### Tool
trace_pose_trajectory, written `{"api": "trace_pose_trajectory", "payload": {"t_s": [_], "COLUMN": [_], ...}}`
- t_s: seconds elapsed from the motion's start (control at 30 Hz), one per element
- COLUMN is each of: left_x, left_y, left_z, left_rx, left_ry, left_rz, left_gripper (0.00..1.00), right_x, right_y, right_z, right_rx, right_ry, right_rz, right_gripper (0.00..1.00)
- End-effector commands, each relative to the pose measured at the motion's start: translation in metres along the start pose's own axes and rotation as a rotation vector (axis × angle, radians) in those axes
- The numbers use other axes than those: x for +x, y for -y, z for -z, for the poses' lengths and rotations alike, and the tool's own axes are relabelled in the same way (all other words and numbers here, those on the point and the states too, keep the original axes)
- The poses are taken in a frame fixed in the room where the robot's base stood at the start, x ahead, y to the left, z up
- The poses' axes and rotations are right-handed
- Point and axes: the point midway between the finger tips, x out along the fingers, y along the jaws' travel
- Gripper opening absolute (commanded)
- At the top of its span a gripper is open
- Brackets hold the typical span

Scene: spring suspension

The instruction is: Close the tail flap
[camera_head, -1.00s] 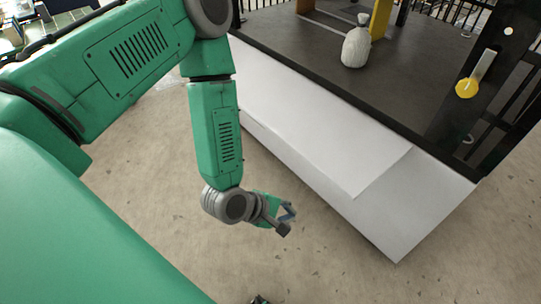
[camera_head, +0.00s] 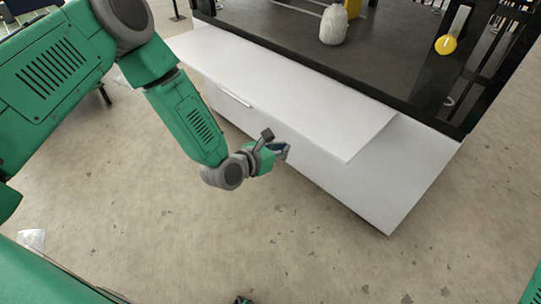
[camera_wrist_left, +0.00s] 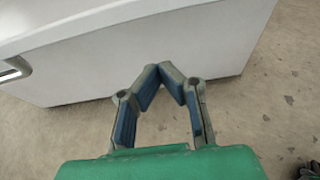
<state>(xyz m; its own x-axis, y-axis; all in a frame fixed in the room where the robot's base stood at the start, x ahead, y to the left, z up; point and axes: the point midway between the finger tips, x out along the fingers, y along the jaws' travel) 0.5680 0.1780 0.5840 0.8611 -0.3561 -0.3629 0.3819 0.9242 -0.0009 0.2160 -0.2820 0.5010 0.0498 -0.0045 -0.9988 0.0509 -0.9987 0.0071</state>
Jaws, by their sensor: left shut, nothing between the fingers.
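The tail flap (camera_head: 290,98) is a white panel along the near side of a dark platform in the head view. It sticks outward over a white lower face (camera_head: 370,180). My left gripper (camera_head: 286,151) is just below and outside the flap's outer edge, near its right half. In the left wrist view, its fingertips (camera_wrist_left: 172,70) come together with nothing between them, in front of the white face. I cannot tell whether they touch it. The flap's edge (camera_wrist_left: 60,20) seems to cross the top left there.
A slim handle (camera_head: 236,97) sits on the white face, left of my gripper. A pale rounded object (camera_head: 333,26) and a yellow-ended lever (camera_head: 446,44) are on the dark platform (camera_head: 390,70). The concrete floor (camera_head: 260,245) in front is clear.

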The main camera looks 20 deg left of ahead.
Motion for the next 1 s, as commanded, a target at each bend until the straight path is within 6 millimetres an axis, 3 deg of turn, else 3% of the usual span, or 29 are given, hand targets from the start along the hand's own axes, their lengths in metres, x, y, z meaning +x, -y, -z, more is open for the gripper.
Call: {"api": "trace_pose_trajectory", "payload": {"t_s": [0.1,0.2,0.37,1.0], "left_x": [0.026,0.015,0.01,0.005], "left_y": [0.001,0.0,0.0,0.0], "left_z": [0.001,-0.019,-0.033,-0.044], "left_rx": [0.005,0.004,0.003,0.0], "left_ry": [0.003,0.003,0.001,-0.014], "left_rz": [0.002,0.001,0.001,0.0], "left_gripper": [0.0,0.0,0.0,0.0], "right_x": [0.011,0.009,0.01,0.004], "right_y": [0.0,0.0,0.0,0.0], "right_z": [-0.001,-0.001,-0.001,0.0], "right_rx": [0.0,0.0,0.0,-0.001], "right_ry": [0.0,0.0,0.0,0.0], "right_rz": [0.0,0.0,0.0,0.0], "right_gripper": [0.54,0.54,0.54,0.54]}}
